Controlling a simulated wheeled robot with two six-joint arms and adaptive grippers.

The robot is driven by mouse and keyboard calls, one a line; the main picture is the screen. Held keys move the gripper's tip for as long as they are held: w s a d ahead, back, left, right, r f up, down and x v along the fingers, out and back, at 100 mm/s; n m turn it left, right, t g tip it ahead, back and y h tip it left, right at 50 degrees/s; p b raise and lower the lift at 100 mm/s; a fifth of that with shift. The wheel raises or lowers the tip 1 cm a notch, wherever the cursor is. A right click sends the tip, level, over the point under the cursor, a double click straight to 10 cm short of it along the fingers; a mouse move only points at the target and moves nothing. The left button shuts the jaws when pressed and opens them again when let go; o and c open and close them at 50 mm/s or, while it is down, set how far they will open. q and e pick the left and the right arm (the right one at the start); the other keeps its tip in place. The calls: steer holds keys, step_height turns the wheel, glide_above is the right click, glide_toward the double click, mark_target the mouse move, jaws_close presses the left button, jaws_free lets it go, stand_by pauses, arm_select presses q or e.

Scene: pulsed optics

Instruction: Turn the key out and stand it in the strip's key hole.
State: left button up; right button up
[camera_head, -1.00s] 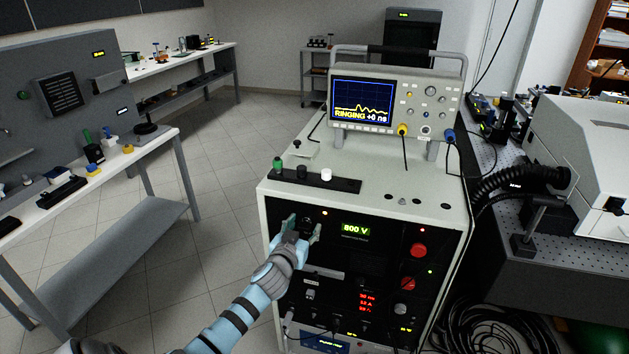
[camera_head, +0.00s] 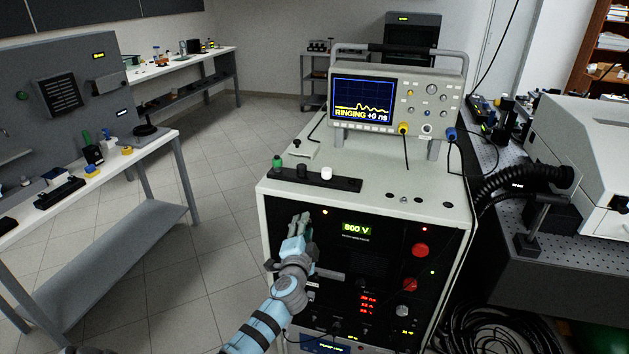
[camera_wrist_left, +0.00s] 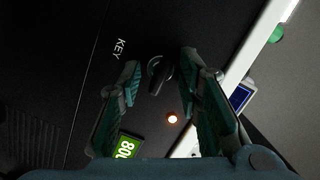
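The key (camera_wrist_left: 160,77) shows in the left wrist view as a small dark piece at a round lock in the black front panel, near the printed word KEY. My left gripper (camera_head: 300,222) is at the upper left of that panel in the head view and hides the key there. In the left wrist view its two teal fingers (camera_wrist_left: 160,65) stand apart, one on each side of the key, with visible gaps. The black strip (camera_head: 342,183) lies on top of the cabinet and carries a green, a black and a white piece. I cannot make out its key hole. My right gripper is not in view.
The cabinet front (camera_head: 385,262) has red knobs and a green 800 V display (camera_head: 356,229). An oscilloscope (camera_head: 388,100) stands on the cabinet top behind the strip. Cables hang at the right. A workbench (camera_head: 150,160) stands at the left, with open floor between.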

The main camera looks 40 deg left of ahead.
arm_select(q)
jaws_close()
steer(key=n+h, duration=0.1)
steer(key=n, duration=0.3)
steer(key=n+h, duration=0.1)
steer(key=n, duration=0.3)
steer(key=n+h, duration=0.1)
steer(key=n, duration=0.2)
steer(key=shift+s+a+r+n+h, duration=0.1)
steer(key=shift+s+r+n+h, duration=0.1)
steer(key=shift+r+n+h, duration=0.15)
steer(key=shift+f, duration=0.2)
